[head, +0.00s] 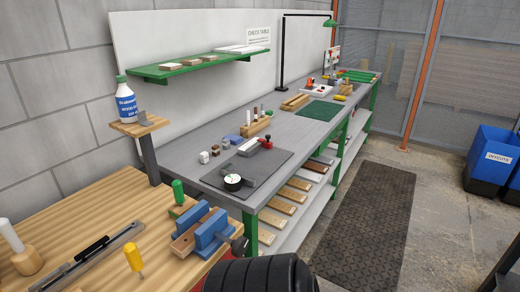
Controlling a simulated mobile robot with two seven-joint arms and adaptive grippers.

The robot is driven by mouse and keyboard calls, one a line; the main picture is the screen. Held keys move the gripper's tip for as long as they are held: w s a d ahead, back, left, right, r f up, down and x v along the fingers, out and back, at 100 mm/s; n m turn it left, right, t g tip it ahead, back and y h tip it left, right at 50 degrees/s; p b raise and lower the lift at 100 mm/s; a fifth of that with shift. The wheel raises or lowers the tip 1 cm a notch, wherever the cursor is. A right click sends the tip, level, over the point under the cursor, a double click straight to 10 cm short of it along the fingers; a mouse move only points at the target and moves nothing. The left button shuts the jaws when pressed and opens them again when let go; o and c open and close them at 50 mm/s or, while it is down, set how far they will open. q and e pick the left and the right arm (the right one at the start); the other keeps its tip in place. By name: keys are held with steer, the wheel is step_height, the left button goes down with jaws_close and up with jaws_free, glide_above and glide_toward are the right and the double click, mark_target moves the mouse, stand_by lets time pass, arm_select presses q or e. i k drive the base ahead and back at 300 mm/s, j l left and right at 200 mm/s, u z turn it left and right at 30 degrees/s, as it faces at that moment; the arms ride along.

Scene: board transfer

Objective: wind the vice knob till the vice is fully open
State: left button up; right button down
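The blue vice (214,231) is at the right front corner of the wooden bench, with wood-coloured parts at its jaws. Its dark round knob (239,244) sticks out on the right side, towards the aisle. How wide the jaws stand apart is too small to tell. Neither of my grippers shows in the head view, so nothing is seen touching the knob. A black ribbed shape at the bottom edge, just below the knob, seems to be part of my own arm.
On the wooden bench (95,205) are a green-handled tool (178,191), a yellow-handled tool (133,257), a white-handled mallet (12,236) and a long metal tool (85,262). A grey bench (215,177) runs away behind. Floor with a dark mat (365,220) is clear at right.

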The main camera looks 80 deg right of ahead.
mark_target(239, 246)
steer(key=z, duration=2.5)
steer(key=u, duration=0.4)
